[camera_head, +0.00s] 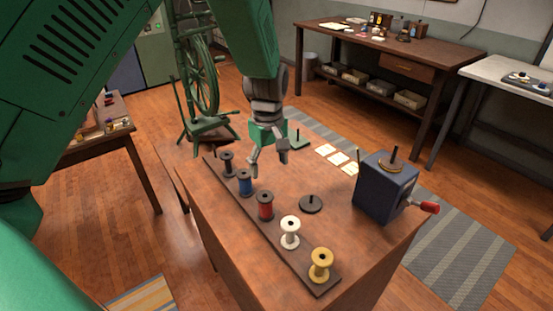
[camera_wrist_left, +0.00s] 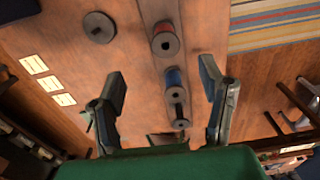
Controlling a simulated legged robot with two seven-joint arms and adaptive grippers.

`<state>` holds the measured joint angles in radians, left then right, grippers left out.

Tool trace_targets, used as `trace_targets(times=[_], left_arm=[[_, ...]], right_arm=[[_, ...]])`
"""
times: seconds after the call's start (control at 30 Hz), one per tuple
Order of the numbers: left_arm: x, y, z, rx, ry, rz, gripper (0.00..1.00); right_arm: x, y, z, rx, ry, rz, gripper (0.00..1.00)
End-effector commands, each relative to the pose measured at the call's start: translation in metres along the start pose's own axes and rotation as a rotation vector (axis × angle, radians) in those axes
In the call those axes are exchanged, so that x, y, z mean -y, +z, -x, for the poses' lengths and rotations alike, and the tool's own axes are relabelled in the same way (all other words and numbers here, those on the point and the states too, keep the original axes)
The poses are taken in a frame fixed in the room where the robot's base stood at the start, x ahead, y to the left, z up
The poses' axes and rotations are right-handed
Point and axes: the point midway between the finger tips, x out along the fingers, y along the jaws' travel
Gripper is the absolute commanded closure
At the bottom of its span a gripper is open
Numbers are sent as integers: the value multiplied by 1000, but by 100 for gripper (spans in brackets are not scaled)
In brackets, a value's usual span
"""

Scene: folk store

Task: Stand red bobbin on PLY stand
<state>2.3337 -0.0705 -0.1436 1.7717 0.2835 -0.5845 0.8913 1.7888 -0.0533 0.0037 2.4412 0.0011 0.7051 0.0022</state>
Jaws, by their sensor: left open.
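The red bobbin (camera_head: 265,205) stands upright in the middle of a row on a dark strip (camera_head: 213,168) on the wooden table; it also shows in the left wrist view (camera_wrist_left: 165,42). A round black stand with a short peg (camera_head: 311,204) sits to its right, bare; the left wrist view shows it too (camera_wrist_left: 99,27). A small green base with a peg (camera_head: 299,141) is farther back. No PLY lettering is readable, so I cannot tell which is the PLY stand. My left gripper (camera_head: 268,166) is open and empty, above the table behind the red bobbin. My right gripper is out of view.
Black (camera_head: 227,165), blue (camera_head: 245,183), white (camera_head: 290,233) and yellow (camera_head: 320,266) bobbins share the strip. A blue-grey box with a spindle and red handle (camera_head: 384,188) stands at the right. Pale cards (camera_head: 338,159) lie at the back. A spinning wheel (camera_head: 203,85) is beyond.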

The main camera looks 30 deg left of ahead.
Motion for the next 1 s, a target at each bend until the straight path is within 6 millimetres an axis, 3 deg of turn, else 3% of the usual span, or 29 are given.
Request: trace_targets(times=[0.17, 0.5, 0.8, 1.0], left_arm=[[1, -6, -24, 6, 0, 3, 37], [-3, 7, -60, -6, -4, 0, 37], [-1, 1, -94, 0, -4, 1, 37], [1, -4, -106, 4, -1, 1, 37]], right_arm=[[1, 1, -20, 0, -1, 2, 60], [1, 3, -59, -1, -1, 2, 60], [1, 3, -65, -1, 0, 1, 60], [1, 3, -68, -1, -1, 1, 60]])
